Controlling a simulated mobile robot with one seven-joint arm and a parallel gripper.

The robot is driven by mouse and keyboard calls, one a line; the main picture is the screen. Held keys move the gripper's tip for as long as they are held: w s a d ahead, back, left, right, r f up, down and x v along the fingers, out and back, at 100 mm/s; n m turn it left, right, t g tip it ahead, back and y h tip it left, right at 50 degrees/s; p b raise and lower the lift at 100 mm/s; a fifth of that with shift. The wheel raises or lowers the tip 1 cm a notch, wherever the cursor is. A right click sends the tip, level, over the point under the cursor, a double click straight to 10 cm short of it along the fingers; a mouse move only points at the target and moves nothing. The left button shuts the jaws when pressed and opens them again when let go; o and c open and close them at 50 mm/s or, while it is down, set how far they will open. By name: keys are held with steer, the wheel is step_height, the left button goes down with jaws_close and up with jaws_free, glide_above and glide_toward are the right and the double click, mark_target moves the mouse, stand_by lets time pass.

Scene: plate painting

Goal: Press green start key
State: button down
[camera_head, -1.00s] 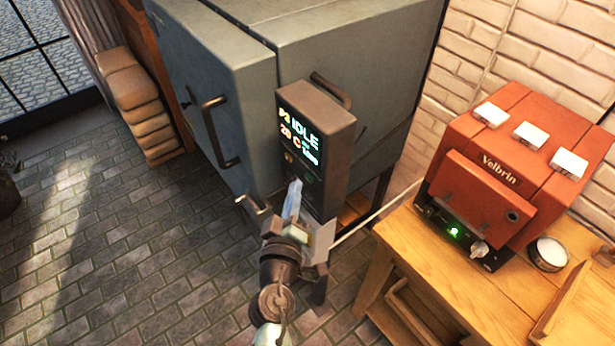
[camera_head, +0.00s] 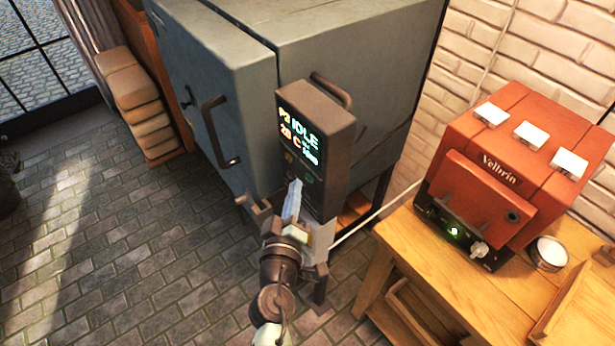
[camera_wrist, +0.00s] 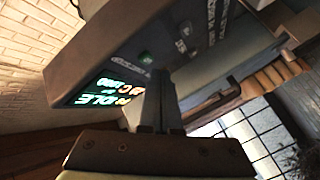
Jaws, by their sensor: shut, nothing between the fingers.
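The kiln's dark control box (camera_head: 338,135) carries a lit screen (camera_head: 300,135) reading IDLE and 20 C. The green start key (camera_head: 309,178) shows as a small green mark below the screen, just right of my fingertips. In the wrist view the green key (camera_wrist: 146,57) is on the panel face, slightly beyond and left of the fingertips. My gripper (camera_head: 294,187) points up at the lower panel with its fingers together and empty. It also shows in the wrist view (camera_wrist: 160,72). I cannot tell whether the tips touch the panel.
The grey kiln (camera_head: 215,75) stands behind the box, with a door handle (camera_head: 215,130) at left. A red Velbrin unit (camera_head: 490,185) sits on the wooden bench (camera_head: 400,270) at right. Open brick floor (camera_head: 120,260) lies to the left.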

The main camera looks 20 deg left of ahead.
steer(key=shift+w+d, duration=0.1)
steer(key=shift+w+d, duration=0.2)
steer(key=shift+w, duration=0.05)
steer(key=shift+w+d, duration=0.25)
steer(key=shift+w, duration=0.05)
stand_by(1.0)
steer(key=shift+s+a, duration=0.5)
steer(key=shift+s, duration=0.15)
steer(key=shift+s+a+b, duration=0.7)
steer(key=shift+s+a, duration=0.1)
steer(key=shift+s, duration=0.2)
steer(key=shift+s+a+b, duration=0.7)
steer(key=shift+s+a, duration=0.05)
steer(key=shift+s, duration=0.25)
